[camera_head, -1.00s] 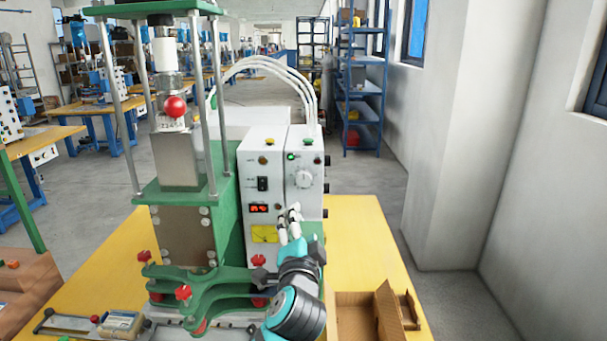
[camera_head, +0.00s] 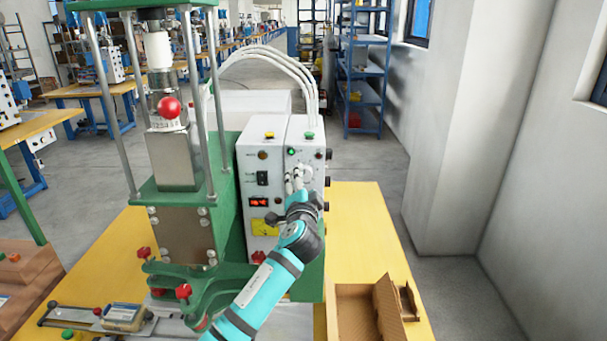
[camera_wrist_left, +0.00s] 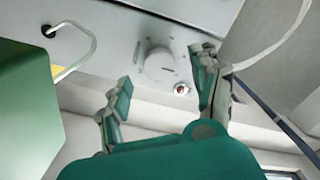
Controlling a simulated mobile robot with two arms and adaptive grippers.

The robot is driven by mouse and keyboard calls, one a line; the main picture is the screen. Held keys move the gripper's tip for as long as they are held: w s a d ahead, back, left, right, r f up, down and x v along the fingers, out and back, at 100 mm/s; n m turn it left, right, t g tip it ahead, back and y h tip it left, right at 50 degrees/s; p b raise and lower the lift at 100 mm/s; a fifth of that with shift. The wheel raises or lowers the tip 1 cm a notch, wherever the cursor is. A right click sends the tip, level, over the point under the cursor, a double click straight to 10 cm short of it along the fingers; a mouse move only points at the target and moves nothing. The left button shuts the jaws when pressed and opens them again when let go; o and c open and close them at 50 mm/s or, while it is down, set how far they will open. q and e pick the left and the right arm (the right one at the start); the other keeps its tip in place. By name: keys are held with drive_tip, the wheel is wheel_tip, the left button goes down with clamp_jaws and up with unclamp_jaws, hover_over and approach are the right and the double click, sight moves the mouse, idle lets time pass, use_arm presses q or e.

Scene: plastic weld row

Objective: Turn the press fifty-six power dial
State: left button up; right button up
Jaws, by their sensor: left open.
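The power dial (camera_head: 308,173) is a white round knob on the upper front of the right-hand half of a white control box. In the left wrist view the dial (camera_wrist_left: 160,63) shows ahead of and between my fingers. My left gripper (camera_head: 293,179) is open in front of the panel, its fingertips just left of the dial in the head view and partly covering it. In the left wrist view the gripper's two fingers (camera_wrist_left: 166,66) are spread, with nothing between the pads; I cannot tell whether they touch the dial. My right gripper is not in view.
A green press (camera_head: 183,220) with red knobs stands left of the box. A green indicator light (camera_head: 291,151) is above the dial. An open cardboard box (camera_head: 352,310) lies on the yellow table (camera_head: 356,220) at right, where some tabletop is bare.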

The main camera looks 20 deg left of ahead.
sight(304, 179)
use_arm(q)
drive_tip(key=shift+x, duration=1.2)
drive_tip(key=shift+w, duration=0.35)
drive_tip(key=shift+w+a, duration=0.1)
drive_tip(key=shift+w, duration=0.05)
drive_tip(key=c, duration=1)
drive_tip(key=shift+c, duration=0.8)
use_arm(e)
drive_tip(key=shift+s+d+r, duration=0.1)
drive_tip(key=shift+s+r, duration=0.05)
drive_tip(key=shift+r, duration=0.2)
